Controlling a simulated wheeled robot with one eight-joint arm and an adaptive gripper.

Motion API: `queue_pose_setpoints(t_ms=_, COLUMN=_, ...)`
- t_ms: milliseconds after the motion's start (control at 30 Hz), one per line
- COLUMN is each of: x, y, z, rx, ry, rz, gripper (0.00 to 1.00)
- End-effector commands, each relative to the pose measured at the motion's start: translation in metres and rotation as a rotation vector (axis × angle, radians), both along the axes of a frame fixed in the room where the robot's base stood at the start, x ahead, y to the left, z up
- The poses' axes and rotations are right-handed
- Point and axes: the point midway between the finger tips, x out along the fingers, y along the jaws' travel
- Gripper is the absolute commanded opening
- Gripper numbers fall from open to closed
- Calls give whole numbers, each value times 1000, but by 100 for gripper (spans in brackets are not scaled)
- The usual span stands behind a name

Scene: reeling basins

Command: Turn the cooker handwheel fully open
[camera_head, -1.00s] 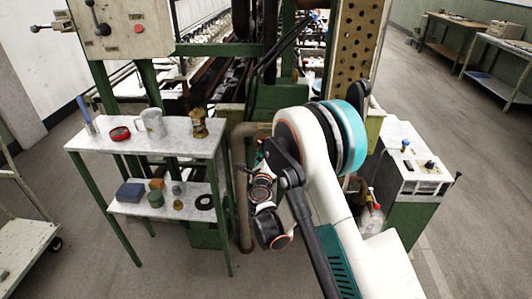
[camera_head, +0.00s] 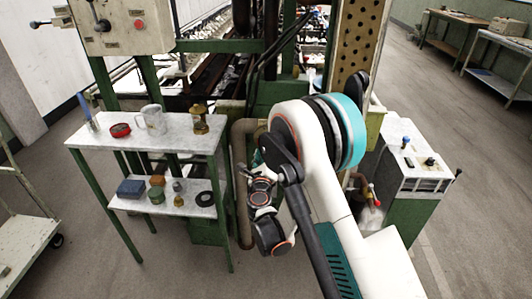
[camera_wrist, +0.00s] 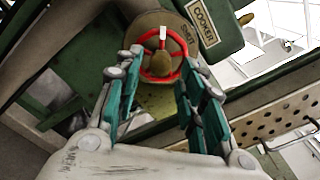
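The cooker handwheel is a red spoked wheel (camera_wrist: 160,56) in the upper middle of the wrist view. It sits in front of a round brownish fitting, beside a plate reading COOKER (camera_wrist: 202,22). A small white mark shows at the wheel's top. My gripper (camera_wrist: 161,70) is open, its teal-padded fingers pointing at the wheel, one on each side of its lower part. I cannot tell whether they touch the rim. In the head view the wheel is hidden, and my gripper shows only partly beside the brown pipe (camera_head: 243,190).
A stone-topped side table (camera_head: 190,146) with a mug, red tin and brass piece stands left of my arm. A white-topped green cabinet (camera_head: 420,160) stands right. A perforated panel (camera_wrist: 270,122) lies lower right in the wrist view. Open floor lies at far right.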

Motion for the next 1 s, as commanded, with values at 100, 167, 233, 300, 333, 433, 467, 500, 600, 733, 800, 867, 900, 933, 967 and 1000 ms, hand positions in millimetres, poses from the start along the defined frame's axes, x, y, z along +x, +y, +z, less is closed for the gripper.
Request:
queue_pose_setpoints(t_ms=100, x=0, y=0, z=0, rx=148, ry=-5, rz=0, gripper=37)
queue_pose_setpoints(t_ms=167, x=0, y=0, z=0, rx=226, ry=-8, rz=0, gripper=37)
queue_pose_setpoints(t_ms=233, x=0, y=0, z=0, rx=315, ry=-11, rz=0, gripper=37)
queue_pose_setpoints(t_ms=300, x=0, y=0, z=0, rx=405, ry=-14, rz=0, gripper=37)
queue_pose_setpoints(t_ms=333, x=0, y=0, z=0, rx=443, ry=-15, rz=0, gripper=37)
queue_pose_setpoints(t_ms=433, x=0, y=0, z=0, rx=569, ry=-20, rz=0, gripper=37)
queue_pose_setpoints(t_ms=467, x=0, y=0, z=0, rx=605, ry=-21, rz=0, gripper=37)
queue_pose_setpoints(t_ms=500, x=0, y=0, z=0, rx=649, ry=-22, rz=0, gripper=37)
queue_pose_setpoints(t_ms=600, x=0, y=0, z=0, rx=728, ry=-25, rz=0, gripper=37)
queue_pose_setpoints(t_ms=733, x=1, y=0, z=0, rx=763, ry=-26, rz=0, gripper=37)
queue_pose_setpoints(t_ms=800, x=3, y=0, z=0, rx=763, ry=-26, rz=0, gripper=37)
queue_pose_setpoints(t_ms=867, x=6, y=-1, z=0, rx=762, ry=-26, rz=0, gripper=37)
queue_pose_setpoints(t_ms=900, x=9, y=-1, z=0, rx=762, ry=-26, rz=0, gripper=37)
queue_pose_setpoints(t_ms=933, x=11, y=-1, z=0, rx=762, ry=-27, rz=-1, gripper=37)
queue_pose_setpoints(t_ms=967, x=14, y=-1, z=0, rx=761, ry=-26, rz=0, gripper=37)
queue_pose_setpoints(t_ms=1000, x=18, y=-1, z=0, rx=761, ry=-26, rz=0, gripper=37)
